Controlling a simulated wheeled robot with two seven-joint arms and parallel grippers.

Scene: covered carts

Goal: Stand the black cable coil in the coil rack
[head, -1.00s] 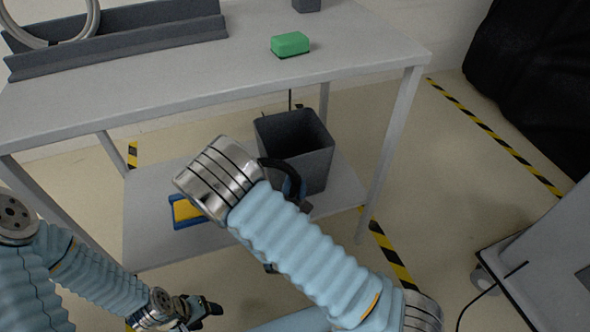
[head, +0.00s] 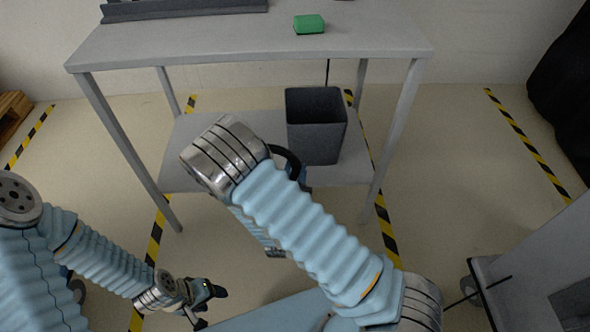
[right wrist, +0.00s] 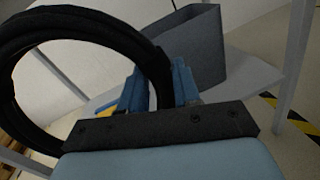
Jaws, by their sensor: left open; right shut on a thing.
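The black cable coil (right wrist: 14,75) is a thick loop standing out to the left in the right wrist view. My right gripper (right wrist: 160,88) is shut on its side, with the strand between the blue fingers. In the head view only a short black arc of the coil (head: 291,161) shows past my right arm, which hides most of the coil and gripper. The dark grey coil rack (head: 185,10) lies on the table top at the upper edge of the head view, partly cut off. My left gripper (head: 213,302) is open and empty, low over the floor.
A green block (head: 309,24) sits on the table top (head: 350,43), right of the rack. A dark grey bin (head: 317,130) stands on the lower shelf (head: 183,172). A grey cart (head: 540,262) stands at the right, and a black covered shape (head: 565,95) behind it.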

